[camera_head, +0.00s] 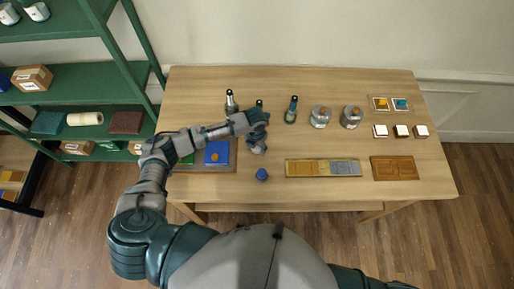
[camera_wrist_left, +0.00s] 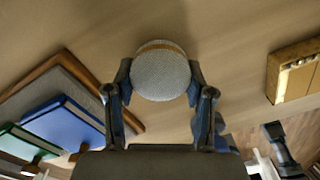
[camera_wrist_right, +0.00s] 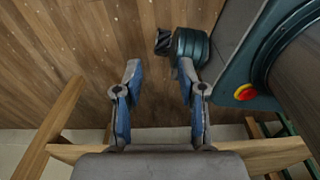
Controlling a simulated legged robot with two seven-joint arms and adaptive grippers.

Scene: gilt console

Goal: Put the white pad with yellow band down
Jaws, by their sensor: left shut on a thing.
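The white pad with yellow band (camera_wrist_left: 162,76) is a round piece with a pale, mesh-like face and a tan-yellow band along its far edge. It sits between the fingers of my left gripper (camera_wrist_left: 160,82), which is shut on it. In the head view my left gripper (camera_head: 257,148) is over the middle of the wooden table (camera_head: 330,124), right of the blue and green books; I cannot make out the pad there. Whether the pad touches the table I cannot tell. My right gripper (camera_wrist_right: 159,76) is open and empty, over the floor.
A tray (camera_head: 205,170) with a blue book (camera_head: 217,153) lies left. A blue knob-like piece (camera_head: 262,174) stands near the front edge. A gold and grey panel (camera_head: 322,168) lies right. Bottles (camera_head: 291,110) and jars (camera_head: 321,116) stand behind. Bare tabletop shows between them.

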